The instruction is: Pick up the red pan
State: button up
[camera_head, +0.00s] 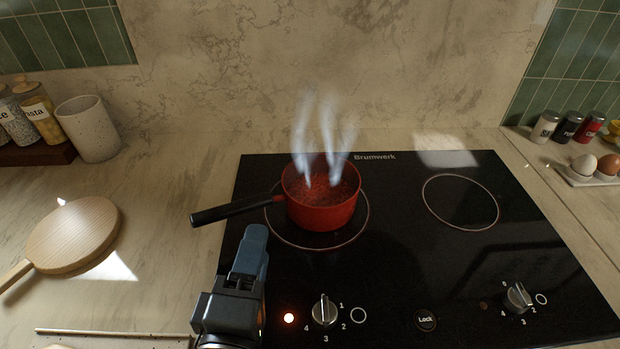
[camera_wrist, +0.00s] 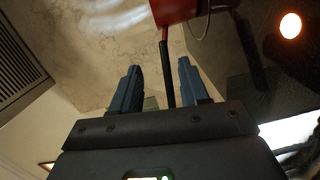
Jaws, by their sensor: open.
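The red pan (camera_head: 322,213) stands upright on the left rear ring of the black hob, with pale steam rising from it. Its black handle (camera_head: 230,210) points left and slightly toward me. My gripper (camera_head: 254,236) is open and empty, in front of the handle in the head view, with a small gap in the picture. In the wrist view the pan (camera_wrist: 176,10) shows at the top edge, and its handle (camera_wrist: 166,70) lies in line with the space between my open fingers (camera_wrist: 158,68). I cannot tell the depth between fingers and handle.
The hob (camera_head: 400,270) has a glowing red light (camera_head: 289,318) near the left knob (camera_head: 325,310). The right ring (camera_head: 460,202) is bare. A round wooden board (camera_head: 75,235) lies left, a cup (camera_head: 88,130) and jars behind it. Eggs (camera_head: 584,165) and shakers (camera_head: 567,127) stand right.

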aim_at(270, 203)
jog(key=shift+w+d, duration=0.2)
jog(key=shift+w, duration=1)
jog(key=w, duration=0.2)
jog(key=w+p, duration=0.1)
jog(key=w+d+f+p, duration=0.1)
jog(key=w, duration=0.1)
jog(key=shift+w, duration=0.35)
grip_shut()
jog(key=shift+r, duration=0.1)
